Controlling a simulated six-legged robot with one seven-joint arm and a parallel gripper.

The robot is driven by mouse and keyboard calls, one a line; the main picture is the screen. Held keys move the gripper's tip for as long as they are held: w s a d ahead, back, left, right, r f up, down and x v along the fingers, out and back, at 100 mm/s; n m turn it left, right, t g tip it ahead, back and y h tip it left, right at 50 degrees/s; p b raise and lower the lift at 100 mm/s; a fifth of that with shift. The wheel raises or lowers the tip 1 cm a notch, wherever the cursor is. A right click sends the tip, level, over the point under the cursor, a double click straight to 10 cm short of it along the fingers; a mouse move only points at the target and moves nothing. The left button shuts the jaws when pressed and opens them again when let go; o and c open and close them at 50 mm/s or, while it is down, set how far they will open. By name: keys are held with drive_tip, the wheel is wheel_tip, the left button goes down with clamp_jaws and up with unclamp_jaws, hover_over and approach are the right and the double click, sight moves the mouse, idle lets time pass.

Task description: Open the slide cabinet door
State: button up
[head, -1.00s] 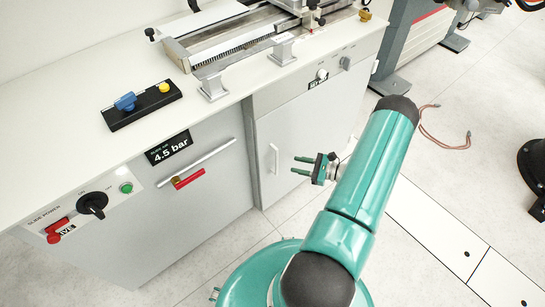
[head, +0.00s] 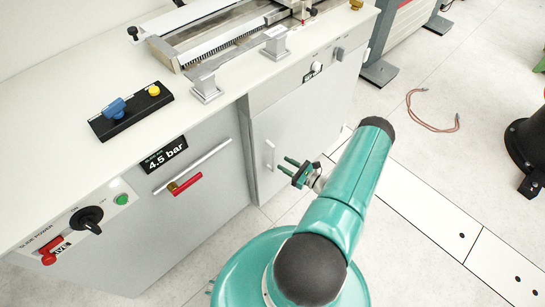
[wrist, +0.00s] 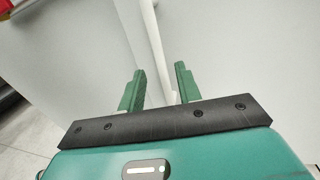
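A grey cabinet door (head: 305,115) with a white vertical handle (head: 269,156) appears closed, under the right part of the white bench. My gripper (head: 286,164) is open, just right of this handle in the head view, with its two green fingers towards it. In the wrist view the open gripper (wrist: 161,85) has the white handle (wrist: 156,40) running down between its fingers. I cannot tell how deep the handle sits between them; the fingers are not closed on it.
The left cabinet front (head: 200,215) has a horizontal bar handle (head: 195,165), a red-and-brass piece (head: 187,184) and a power panel with a black knob (head: 87,220). A slide machine (head: 225,40) stands on the bench. A brown cable (head: 430,115) lies on the clear floor to the right.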

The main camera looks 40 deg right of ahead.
sight(273, 157)
drive_tip(key=x, duration=0.6)
drive_tip(key=shift+w+a, duration=0.1)
drive_tip(key=shift+w, duration=0.25)
drive_tip(key=shift+c, duration=0.4)
clamp_jaws()
